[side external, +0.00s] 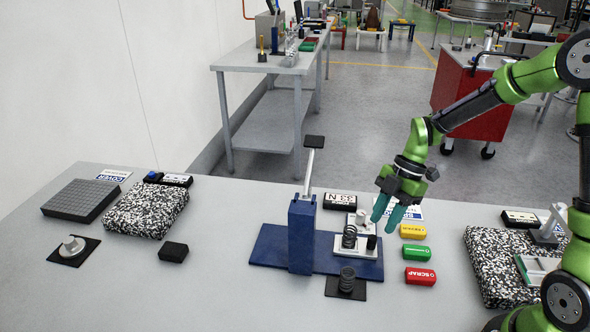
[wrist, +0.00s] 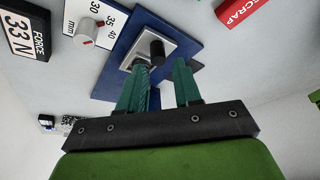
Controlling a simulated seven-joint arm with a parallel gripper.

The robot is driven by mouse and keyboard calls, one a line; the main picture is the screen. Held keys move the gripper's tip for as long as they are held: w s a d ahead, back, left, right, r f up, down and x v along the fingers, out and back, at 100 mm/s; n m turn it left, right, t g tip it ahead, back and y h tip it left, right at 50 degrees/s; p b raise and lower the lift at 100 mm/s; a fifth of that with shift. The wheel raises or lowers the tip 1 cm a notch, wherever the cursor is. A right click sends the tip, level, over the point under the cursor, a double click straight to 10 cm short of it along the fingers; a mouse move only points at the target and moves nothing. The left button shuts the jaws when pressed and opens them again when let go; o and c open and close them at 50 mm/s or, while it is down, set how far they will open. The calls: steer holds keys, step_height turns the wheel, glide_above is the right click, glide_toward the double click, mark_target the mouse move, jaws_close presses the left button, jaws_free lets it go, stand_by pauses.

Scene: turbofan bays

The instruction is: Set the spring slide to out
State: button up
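The spring slide is a light grey plate (side external: 340,255) on the blue base of the press, carrying a dark coil spring (side external: 349,236) and a black upright knob (side external: 371,242). In the wrist view the plate (wrist: 125,50) and black knob (wrist: 157,49) show just beyond my fingertips; the spring is mostly hidden by the left finger. My gripper (side external: 386,216) has two teal fingers, pointing down above and slightly right of the knob. In the wrist view the gripper (wrist: 161,68) is open, with a gap between its fingers and nothing clearly held.
The blue press post (side external: 301,238) with a raised lever stands left of the slide. Another spring (side external: 347,279) stands on a black pad in front. Yellow, green and red SCRAP (side external: 420,276) blocks lie right. A force display (side external: 340,200) stands behind.

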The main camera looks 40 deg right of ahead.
steer(key=v, duration=1.1)
steer(key=shift+d+r, duration=0.25)
steer(key=shift+r, duration=0.05)
steer(key=s+a+r+m+t+h, duration=0.1)
steer(key=s+a+r+m+t, duration=0.2)
steer(key=s+m, duration=0.3)
steer(key=s+a+r+m+t+h, duration=0.1)
steer(key=s+a+r+m+t, duration=0.2)
steer(key=m, duration=1.3)
steer(key=shift+s+a+t, duration=0.6)
steer(key=shift+s+a, duration=0.7)
steer(key=shift+s, duration=0.3)
